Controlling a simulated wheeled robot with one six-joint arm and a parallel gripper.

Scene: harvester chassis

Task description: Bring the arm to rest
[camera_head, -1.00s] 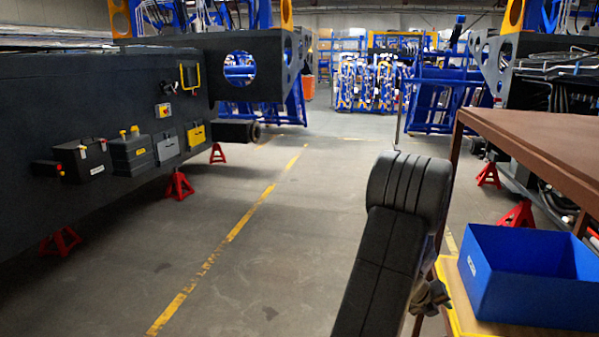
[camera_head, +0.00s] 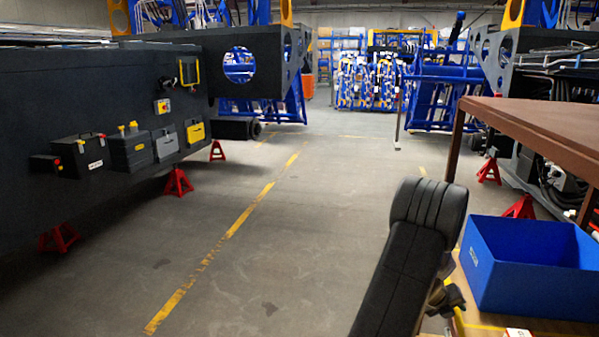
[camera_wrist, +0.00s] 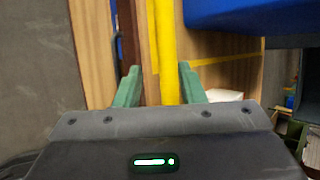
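My arm (camera_head: 402,262) rises from the bottom of the head view and bends at a dark elbow, beside the blue box. My gripper (camera_wrist: 160,85) shows in the wrist view with its two green fingers apart and nothing held between them. Behind the fingers are a yellow strip (camera_wrist: 166,45) and a wooden surface (camera_wrist: 93,40). In the head view the gripper's end is mostly hidden behind my arm.
A blue box (camera_head: 530,268) stands on a yellow-edged wooden top at right, with a small white and red item (camera_head: 518,334) in front. A brown table (camera_head: 545,125) is behind it. A dark chassis (camera_head: 60,120) stands left. The floor between is clear.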

